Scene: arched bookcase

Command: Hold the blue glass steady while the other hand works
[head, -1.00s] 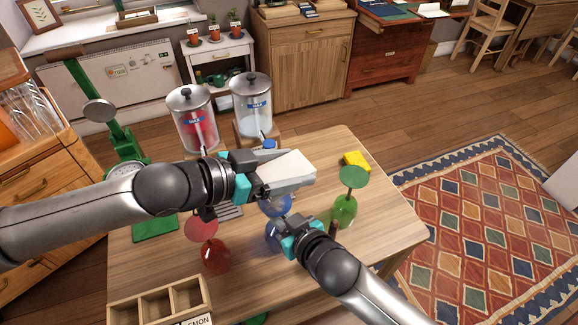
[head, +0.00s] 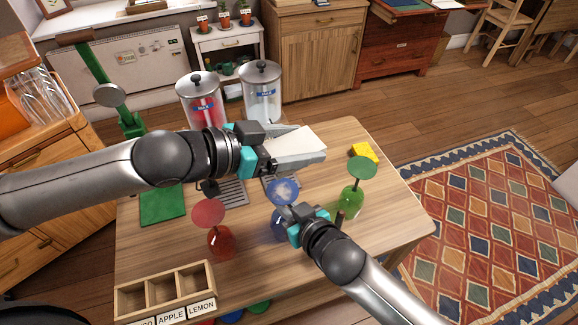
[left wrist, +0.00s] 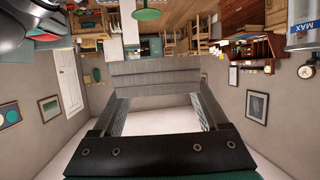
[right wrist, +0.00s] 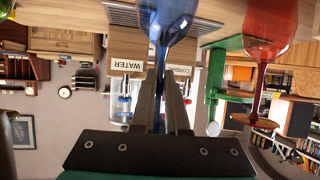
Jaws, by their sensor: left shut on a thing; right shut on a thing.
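The blue glass stands upside down on the table, its round foot (head: 283,191) uppermost and its bowl (head: 277,226) below. My right gripper (head: 291,213) is shut on its stem from the front right; the right wrist view shows the stem between the fingers (right wrist: 162,95) and the blue bowl (right wrist: 168,18). My left gripper (head: 268,157) is shut on a pale grey, box-like thing (head: 298,145), held above and behind the blue glass. In the left wrist view a grey ribbed piece (left wrist: 155,75) spans its fingers. The thing's far side is hidden.
An upside-down red glass (head: 220,242) stands left of the blue one, a green glass (head: 351,200) right. Behind are red (head: 202,100) and clear (head: 262,92) dispensers. A compartment box (head: 130,302) is front left, a yellow block (head: 364,152) back right. The right table edge is clear.

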